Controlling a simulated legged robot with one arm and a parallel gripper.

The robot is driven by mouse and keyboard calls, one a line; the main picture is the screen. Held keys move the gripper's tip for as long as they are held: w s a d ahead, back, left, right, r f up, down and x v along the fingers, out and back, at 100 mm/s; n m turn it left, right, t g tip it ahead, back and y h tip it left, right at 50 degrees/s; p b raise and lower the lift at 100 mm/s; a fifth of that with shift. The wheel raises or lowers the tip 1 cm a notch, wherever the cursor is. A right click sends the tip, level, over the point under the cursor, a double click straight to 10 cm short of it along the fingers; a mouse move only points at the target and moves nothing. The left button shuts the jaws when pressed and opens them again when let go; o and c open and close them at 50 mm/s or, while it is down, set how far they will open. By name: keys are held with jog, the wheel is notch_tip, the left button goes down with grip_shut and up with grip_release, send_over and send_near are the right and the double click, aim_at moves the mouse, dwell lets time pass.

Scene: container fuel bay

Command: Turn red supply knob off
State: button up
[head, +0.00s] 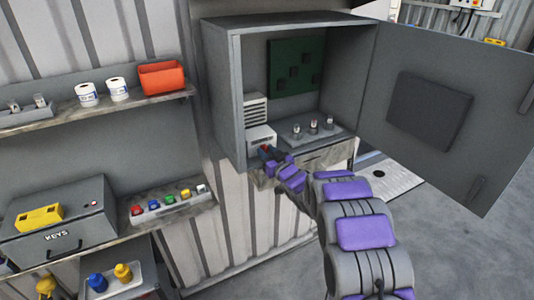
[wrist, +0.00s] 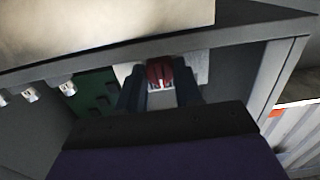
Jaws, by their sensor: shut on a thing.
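The red knob (wrist: 159,72) shows in the wrist view between the two dark fingers of my gripper (wrist: 160,85), which is shut on it. A pale plate lies behind the knob. In the head view my gripper (head: 272,157) is at the lower left front of the open grey cabinet (head: 237,100), by a small white unit (head: 261,138). Only a bit of red shows there. The fingers hide most of the knob, and its turned angle cannot be told.
The cabinet door (head: 440,110) stands open at right. Small silver parts (head: 313,124) stand on the cabinet floor beside my gripper. A green board (head: 296,67) is on the back wall. At left, shelves hold a red bin (head: 163,77), a key box (head: 65,222) and a row of coloured buttons (head: 168,200).

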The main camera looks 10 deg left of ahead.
jog(key=c, duration=0.4)
jog(key=shift+n+b, duration=2.3)
jog(key=shift+n, duration=0.7)
jog(key=o, duration=1)
jog(key=shift+a, duration=0.15)
jog(key=shift+o, duration=0.2)
